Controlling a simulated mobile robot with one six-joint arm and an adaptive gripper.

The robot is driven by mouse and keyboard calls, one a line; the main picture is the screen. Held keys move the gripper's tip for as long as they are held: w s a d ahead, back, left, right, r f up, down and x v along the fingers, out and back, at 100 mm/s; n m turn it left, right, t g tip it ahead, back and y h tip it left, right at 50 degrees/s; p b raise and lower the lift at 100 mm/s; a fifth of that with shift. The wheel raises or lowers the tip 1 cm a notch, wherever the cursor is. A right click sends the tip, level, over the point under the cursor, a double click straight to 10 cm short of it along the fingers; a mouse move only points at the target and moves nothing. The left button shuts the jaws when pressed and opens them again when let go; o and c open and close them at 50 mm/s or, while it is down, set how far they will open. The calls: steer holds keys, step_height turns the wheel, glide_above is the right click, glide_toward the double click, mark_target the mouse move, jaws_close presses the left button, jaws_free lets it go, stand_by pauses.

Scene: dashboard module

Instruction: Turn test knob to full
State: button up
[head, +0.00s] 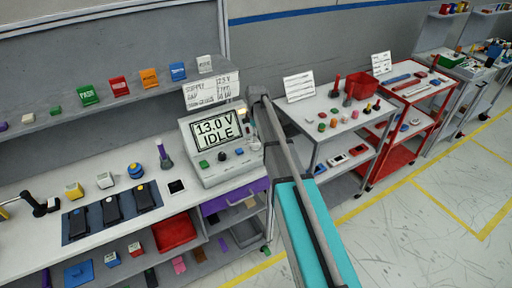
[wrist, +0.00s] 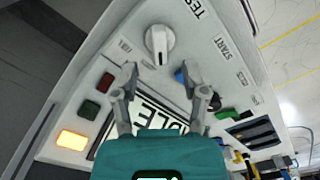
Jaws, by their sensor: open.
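The test knob (wrist: 158,42) is a round white dial with a pale pointer grip and a dark mark, on the grey panel at the top of the wrist view. Lettering beginning "TES" is beside it. In the head view the module's display (head: 215,128) reads 13.0 V IDLE; it also shows, upside down, in the wrist view (wrist: 155,115). My gripper (wrist: 160,75) is open and empty. Its two fingertips are apart, over the panel just below the knob in the picture, and the knob is not between them. In the head view my arm hides the gripper.
A blue button (wrist: 181,75) is close to the right fingertip, with START lettering nearby. Red (wrist: 105,82) and dark green (wrist: 90,109) parts and a lit amber lamp (wrist: 72,140) are at left. A red cart (head: 405,90) and a grey cart (head: 325,115) stand right of the bench.

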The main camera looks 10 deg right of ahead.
mark_target(256, 143)
steer(key=shift+f+b, duration=2.3)
steer(key=shift+f, duration=0.25)
jaws_close()
